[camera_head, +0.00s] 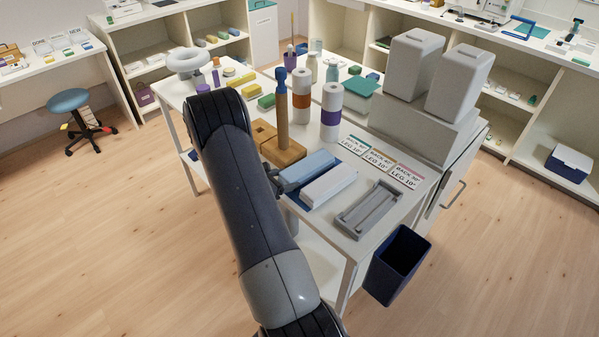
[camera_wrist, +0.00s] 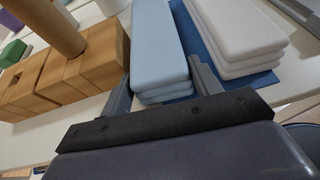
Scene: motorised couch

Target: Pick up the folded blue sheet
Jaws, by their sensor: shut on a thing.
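The folded blue sheet (camera_head: 308,169) is a light blue, flat, layered block near the front of the white table. In the wrist view the sheet (camera_wrist: 158,42) lies lengthwise between my two fingers. My gripper (camera_wrist: 162,80) is shut on its near end, one finger on each side. In the head view my arm covers most of the gripper. The sheet sits beside a stack of folded white sheets (camera_head: 329,186), which also shows in the wrist view (camera_wrist: 236,28). I cannot tell whether the blue sheet is clear of the surface below.
A dark blue mat (camera_wrist: 204,38) shows beside the blue sheet and under the white stack. A wooden block holder (camera_head: 283,152) with an upright peg stands left of it. A grey tray (camera_head: 369,209) lies right. A dark blue bin (camera_head: 398,264) hangs at the table's edge.

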